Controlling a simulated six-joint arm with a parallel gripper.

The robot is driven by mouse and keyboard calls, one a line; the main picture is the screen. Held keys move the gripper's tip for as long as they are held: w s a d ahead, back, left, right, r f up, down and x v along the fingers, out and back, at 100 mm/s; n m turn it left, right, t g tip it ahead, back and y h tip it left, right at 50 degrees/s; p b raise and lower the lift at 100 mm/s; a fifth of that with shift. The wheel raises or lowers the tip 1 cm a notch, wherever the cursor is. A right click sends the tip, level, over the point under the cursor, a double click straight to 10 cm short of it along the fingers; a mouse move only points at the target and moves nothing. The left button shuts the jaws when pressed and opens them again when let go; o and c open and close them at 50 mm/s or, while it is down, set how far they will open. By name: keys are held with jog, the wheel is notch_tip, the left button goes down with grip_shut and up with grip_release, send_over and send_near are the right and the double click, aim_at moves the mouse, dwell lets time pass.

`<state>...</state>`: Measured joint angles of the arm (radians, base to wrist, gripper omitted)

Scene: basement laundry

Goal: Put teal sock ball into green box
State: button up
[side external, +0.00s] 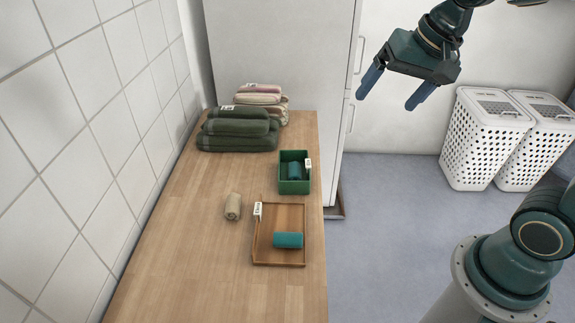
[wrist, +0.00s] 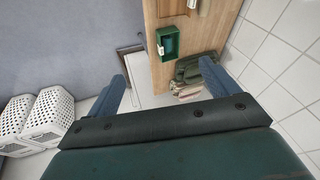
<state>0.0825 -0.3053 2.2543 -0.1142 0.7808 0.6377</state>
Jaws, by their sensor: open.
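A teal rolled sock ball (side external: 288,240) lies in the shallow wooden tray (side external: 256,245) on the counter. The green box (side external: 294,187) stands behind the tray, with another teal roll (side external: 294,170) inside it. The green box also shows in the wrist view (wrist: 161,49), near the counter's edge. My gripper (side external: 387,101) is open and empty, high up to the right of the counter, well apart from the box and tray. Its two blue fingers are spread in the wrist view (wrist: 163,70). The tray's teal roll is out of the wrist view.
A beige roll (side external: 233,206) lies on the wooden counter (side external: 190,240) left of the tray. Dark green folded towels (side external: 236,140) and pinkish towels (side external: 262,97) are at the back by a white cabinet (side external: 280,45). White laundry baskets (side external: 483,140) stand on the floor at right.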

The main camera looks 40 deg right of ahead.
jog(key=s+n, duration=0.7)
jog(key=s, duration=0.5)
jog(key=shift+f+t+h, duration=0.15)
jog(key=shift+t+h, duration=0.15)
jog(key=shift+t, duration=0.1)
